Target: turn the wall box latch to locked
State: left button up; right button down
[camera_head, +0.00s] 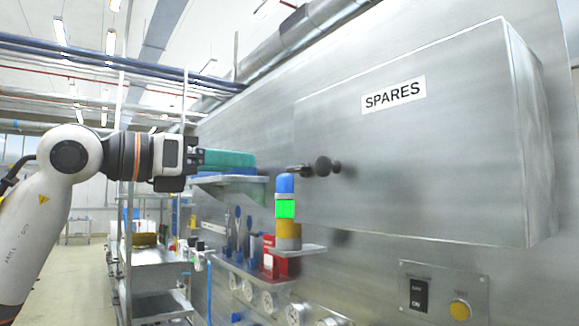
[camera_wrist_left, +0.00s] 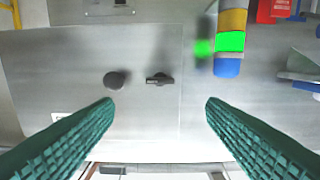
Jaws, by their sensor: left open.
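The wall box (camera_head: 430,150) is a grey metal cabinet marked SPARES. Its small dark latch (camera_head: 298,170) sits near the left edge of its front, with its handle lying about level. The latch also shows in the left wrist view (camera_wrist_left: 160,79), beside a round dark knob (camera_wrist_left: 115,80). My left gripper (camera_head: 252,164) points right toward the latch in the head view. In the left wrist view its two green ribbed fingers (camera_wrist_left: 160,106) are wide apart and empty, with the latch between and beyond them, untouched. My right gripper is not in view.
A signal tower (camera_head: 286,210) with blue, green and yellow sections stands on a small bracket below and left of the latch. Tools and a red item (camera_head: 280,262) sit lower on the wall. A switch panel (camera_head: 443,292) is below the box.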

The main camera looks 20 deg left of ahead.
aim_at(293, 168)
pick_arm(q)
jog(key=p+x, duration=0.4)
jog(key=x, duration=0.8)
jog(key=shift+d, duration=0.1)
